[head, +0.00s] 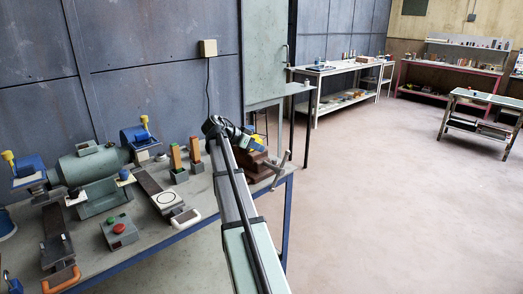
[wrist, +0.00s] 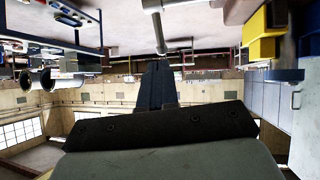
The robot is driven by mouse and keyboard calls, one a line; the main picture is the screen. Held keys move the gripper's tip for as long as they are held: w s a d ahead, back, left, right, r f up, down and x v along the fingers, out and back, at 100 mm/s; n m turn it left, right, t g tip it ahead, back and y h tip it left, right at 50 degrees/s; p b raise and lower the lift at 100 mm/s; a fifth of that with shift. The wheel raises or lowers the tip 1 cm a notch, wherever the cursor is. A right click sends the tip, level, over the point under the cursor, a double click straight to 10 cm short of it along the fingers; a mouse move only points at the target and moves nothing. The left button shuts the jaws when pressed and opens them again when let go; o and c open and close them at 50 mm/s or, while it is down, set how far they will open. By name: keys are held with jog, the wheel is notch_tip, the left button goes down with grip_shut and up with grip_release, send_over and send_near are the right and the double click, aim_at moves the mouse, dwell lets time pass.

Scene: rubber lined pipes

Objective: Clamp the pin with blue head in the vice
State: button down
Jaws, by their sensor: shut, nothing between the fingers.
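My gripper (wrist: 158,75) shows in the wrist view as dark fingers pressed together, with nothing between them. In the head view my arm reaches to the bench's right end, and its dark wrist hides the fingertips. The brown vice (head: 257,166) stands there, just below and beside my wrist and partly covered by it. Its grey handle (head: 282,170) sticks out to the right. A grey metal rod with a crossbar (wrist: 154,25) lies beyond my fingertips in the wrist view, apart from them. I cannot make out a blue-headed pin or what is between the vice jaws.
Left of my arm on the bench (head: 160,240) are two upright orange-brown pieces in dark blocks (head: 179,174), a bench grinder (head: 92,167) with blue guards, and a button box (head: 120,232). Open floor (head: 400,200) lies to the right.

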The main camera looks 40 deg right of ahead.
send_over(280, 171)
jog(key=w+d, duration=0.1)
jog(key=w, duration=0.1)
notch_tip(280, 171, down, 7)
jog(key=shift+r, duration=0.1)
jog(key=shift+d+y, duration=0.35)
jog(key=shift+y, duration=0.15)
dwell(0.5)
